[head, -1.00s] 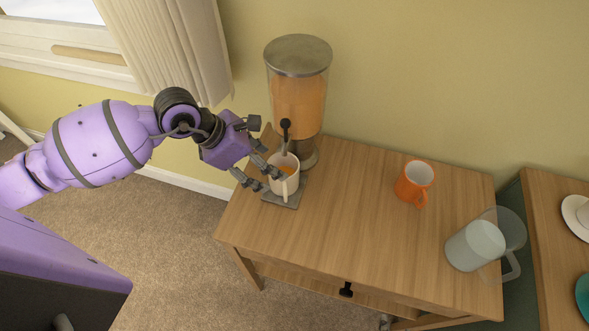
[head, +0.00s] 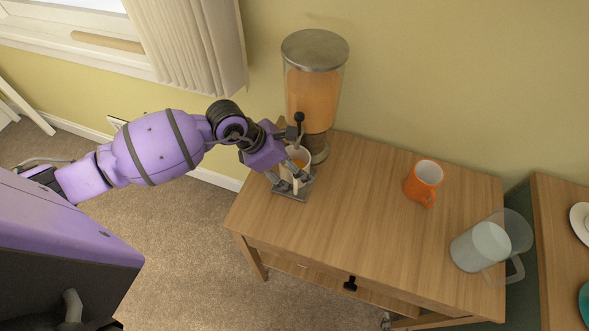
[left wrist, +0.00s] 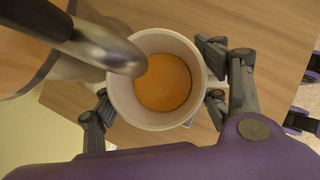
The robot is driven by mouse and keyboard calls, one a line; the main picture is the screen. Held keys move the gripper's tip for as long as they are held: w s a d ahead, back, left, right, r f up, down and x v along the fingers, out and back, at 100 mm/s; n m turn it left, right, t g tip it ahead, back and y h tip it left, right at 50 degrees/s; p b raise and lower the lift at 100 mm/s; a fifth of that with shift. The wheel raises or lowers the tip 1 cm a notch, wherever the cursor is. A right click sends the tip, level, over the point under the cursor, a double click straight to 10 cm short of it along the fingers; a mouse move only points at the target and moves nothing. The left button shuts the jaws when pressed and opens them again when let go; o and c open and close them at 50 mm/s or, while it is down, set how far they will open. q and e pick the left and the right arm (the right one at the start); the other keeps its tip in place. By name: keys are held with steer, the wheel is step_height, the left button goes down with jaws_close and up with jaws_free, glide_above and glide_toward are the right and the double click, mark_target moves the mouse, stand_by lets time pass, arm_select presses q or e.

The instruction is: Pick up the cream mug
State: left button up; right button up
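The cream mug (head: 302,155) stands upright on the drip tray (head: 292,194) of the drink dispenser (head: 312,95), under its tap. It holds orange liquid, seen from above in the left wrist view (left wrist: 162,82). My left gripper (head: 291,180) is at the mug, with its fingers on opposite sides of the body. In the left wrist view the fingertips (left wrist: 157,95) reach the mug's walls and look closed on it. The mug's handle is partly hidden among the fingers. My right gripper is not in view.
The tap lever (head: 299,118) hangs close above the mug and my gripper. An orange mug (head: 424,181) and a clear pitcher (head: 482,248) stand further right on the wooden table (head: 350,220). The table's middle is clear. A curtain (head: 195,45) hangs behind my arm.

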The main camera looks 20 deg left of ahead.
arm_select(q)
steer(key=c, duration=1.3)
steer(key=shift+c, duration=0.2)
steer(key=shift+r, duration=0.15)
